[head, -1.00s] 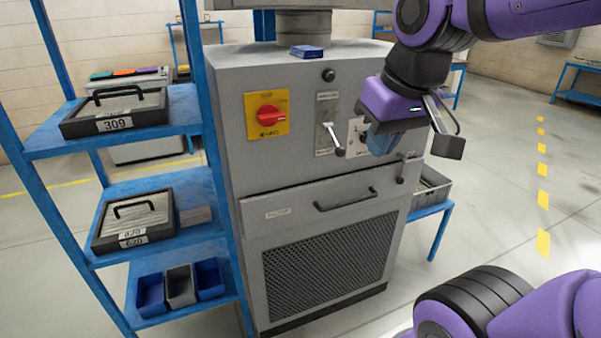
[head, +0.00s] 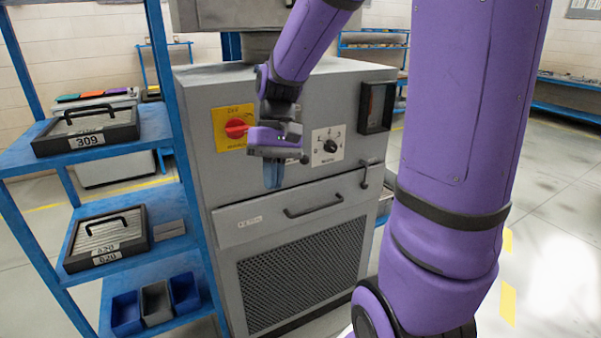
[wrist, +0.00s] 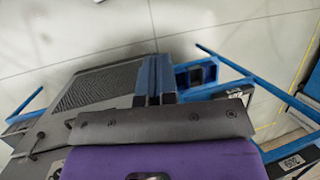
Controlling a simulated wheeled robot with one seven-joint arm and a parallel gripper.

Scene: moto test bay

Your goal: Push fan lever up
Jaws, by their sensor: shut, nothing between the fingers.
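My gripper (head: 273,184) hangs with its blue fingers pointing down in front of the grey cabinet's control panel, shut and empty. In the wrist view its closed fingers (wrist: 156,62) point toward the floor. The fan lever is mostly hidden behind the gripper in the head view. Only what seems to be its small knob (head: 304,160) shows just right of the gripper, low on the panel. I cannot tell whether the fingers touch the lever or how it is tilted.
A red switch (head: 237,128) on a yellow plate is left of my gripper, a black dial (head: 331,146) right of it. Below are a drawer handle (head: 314,206) and mesh grille (head: 305,265). A blue shelf (head: 165,110) stands close on the left. Open floor is at right.

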